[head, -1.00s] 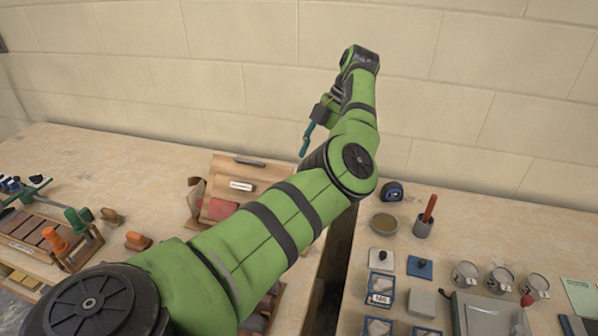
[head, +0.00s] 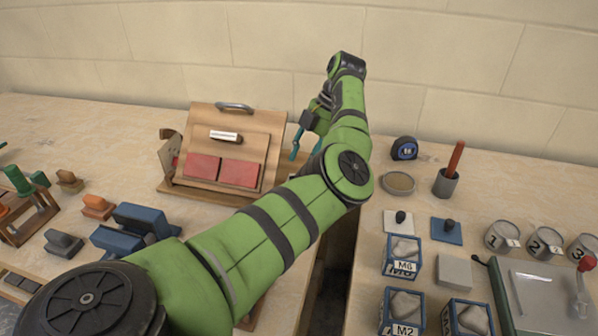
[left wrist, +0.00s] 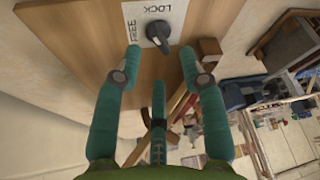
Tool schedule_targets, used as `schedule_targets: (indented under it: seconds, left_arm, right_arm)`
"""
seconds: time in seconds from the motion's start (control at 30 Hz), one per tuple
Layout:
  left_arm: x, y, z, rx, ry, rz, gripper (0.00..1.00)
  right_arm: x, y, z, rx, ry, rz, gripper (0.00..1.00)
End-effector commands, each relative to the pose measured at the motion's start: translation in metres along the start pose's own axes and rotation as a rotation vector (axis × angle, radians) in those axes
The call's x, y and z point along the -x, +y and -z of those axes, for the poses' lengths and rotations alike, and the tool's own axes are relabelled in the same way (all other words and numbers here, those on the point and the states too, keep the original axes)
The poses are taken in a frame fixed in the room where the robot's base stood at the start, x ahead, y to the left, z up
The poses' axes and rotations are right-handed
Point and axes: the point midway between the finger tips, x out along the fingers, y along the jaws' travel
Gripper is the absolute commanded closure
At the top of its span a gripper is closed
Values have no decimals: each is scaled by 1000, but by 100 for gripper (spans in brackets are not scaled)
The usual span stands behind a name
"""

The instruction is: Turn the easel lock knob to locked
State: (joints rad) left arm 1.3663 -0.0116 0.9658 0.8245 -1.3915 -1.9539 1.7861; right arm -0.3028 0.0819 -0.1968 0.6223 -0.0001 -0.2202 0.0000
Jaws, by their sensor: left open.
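The wooden easel (head: 262,123) stands on the left table near the wall, with a grey handle on top and two red tiles on its sloped face. Its black lock knob (left wrist: 158,34) shows in the left wrist view, on a wooden face beside a white label (left wrist: 140,14) reading FREE and LOCK. I cannot tell which word the knob points at. My left gripper (head: 298,146) is at the easel's right side. In the left wrist view its teal fingers (left wrist: 160,54) are open, one on each side below the knob, with nothing between them. The right gripper is out of view.
A gap (head: 333,262) separates the two tables. Blue blocks (head: 142,222) lie in front of the easel. On the right table stand a tape measure (head: 404,148), a grey cup (head: 445,183) with a stick, numbered mugs (head: 503,237) and blue-framed boxes (head: 402,257).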

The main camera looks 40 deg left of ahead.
Motion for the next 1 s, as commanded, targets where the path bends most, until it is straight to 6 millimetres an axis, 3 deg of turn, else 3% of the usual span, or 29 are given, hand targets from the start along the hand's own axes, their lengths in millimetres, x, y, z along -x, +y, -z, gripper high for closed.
schedule_targets:
  seconds: [0.3, 0.6, 0.63, 0.7, 0.73, 1.0]
  left_arm:
    - [-39, -1, 0, -2, 1, 1, 59]
    - [-44, 0, 0, -1, 1, 0, 59]
    - [-44, 0, 0, -1, 1, 0, 63]
    - [-44, 0, 0, -1, 1, 0, 91]
    - [-44, 0, 0, -1, 1, 1, 100]
    - [-43, 0, 1, -5, 2, 0, 100]
  right_arm:
    - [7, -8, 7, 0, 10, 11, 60]
    - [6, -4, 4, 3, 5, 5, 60]
    - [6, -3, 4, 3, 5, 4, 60]
    - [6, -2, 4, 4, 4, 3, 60]
    - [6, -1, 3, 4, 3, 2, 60]
    - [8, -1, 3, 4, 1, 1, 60]
